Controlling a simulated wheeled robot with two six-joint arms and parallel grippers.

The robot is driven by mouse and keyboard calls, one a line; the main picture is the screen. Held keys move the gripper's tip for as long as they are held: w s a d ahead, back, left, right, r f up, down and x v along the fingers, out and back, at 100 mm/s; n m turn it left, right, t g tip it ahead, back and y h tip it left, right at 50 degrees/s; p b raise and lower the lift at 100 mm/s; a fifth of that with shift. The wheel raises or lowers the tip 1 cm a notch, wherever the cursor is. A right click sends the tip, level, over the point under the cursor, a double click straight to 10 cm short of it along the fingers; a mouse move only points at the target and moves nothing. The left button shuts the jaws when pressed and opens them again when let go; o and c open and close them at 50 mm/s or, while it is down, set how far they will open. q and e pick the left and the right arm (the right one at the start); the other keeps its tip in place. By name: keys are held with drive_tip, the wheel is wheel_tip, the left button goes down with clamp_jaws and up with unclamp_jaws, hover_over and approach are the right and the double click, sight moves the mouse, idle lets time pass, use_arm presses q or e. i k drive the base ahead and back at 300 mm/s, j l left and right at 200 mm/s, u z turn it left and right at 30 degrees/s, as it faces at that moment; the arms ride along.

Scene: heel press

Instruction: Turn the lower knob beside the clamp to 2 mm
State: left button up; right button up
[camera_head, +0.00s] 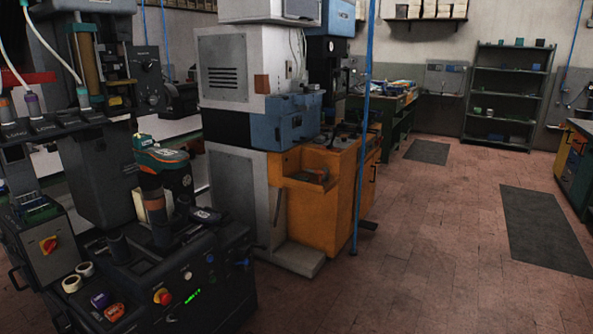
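The heel press (100,170) stands at the left, a dark machine with a control front. A teal and orange shoe (166,161) sits on it near the middle. A dark panel (147,80) at the upper right of the press carries small round controls, one above another; the lower knob (153,98) looks black. Its scale and setting are too small to read. I cannot clearly tell which part is the clamp. Neither of my grippers is in view.
A red rotary switch (48,245) is on a box at the left. Tape rolls (79,276) and a red push button (163,296) are on the press front. An orange and white machine (318,205) stands to the right. The tiled floor (440,250) is open at the right.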

sight(152, 99)
drive_tip(key=i+l, duration=0.15)
drive_tip(key=i, duration=0.75)
drive_tip(key=i+l+z, duration=0.1)
drive_tip(key=i, duration=0.75)
